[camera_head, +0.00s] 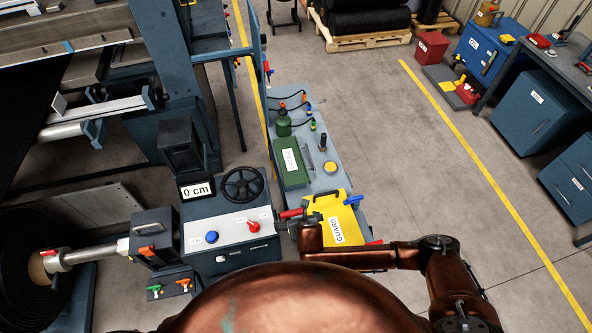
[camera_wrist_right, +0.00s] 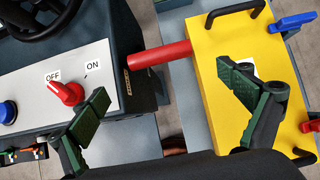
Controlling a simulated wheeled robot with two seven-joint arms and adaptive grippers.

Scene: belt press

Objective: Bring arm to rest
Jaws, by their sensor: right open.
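My right arm (camera_head: 395,256) comes in from the right in the head view and reaches over the yellow guard's left side. Its gripper (camera_head: 305,218) is small and dark there, beside the guard. In the right wrist view the gripper (camera_wrist_right: 172,95) is open, with its green-padded fingers wide apart and nothing held. A red handle (camera_wrist_right: 160,54) lies beyond the gap between them. The left finger overlaps the control panel near the red knob (camera_wrist_right: 66,92), which points toward the OFF label. The right finger overlaps the yellow guard (camera_wrist_right: 235,60). My left gripper is not in view.
The guard has a blue lever (camera_head: 353,199). A green box (camera_head: 290,162) stands behind. Open floor (camera_head: 430,175) lies to the right, before blue cabinets (camera_head: 535,113).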

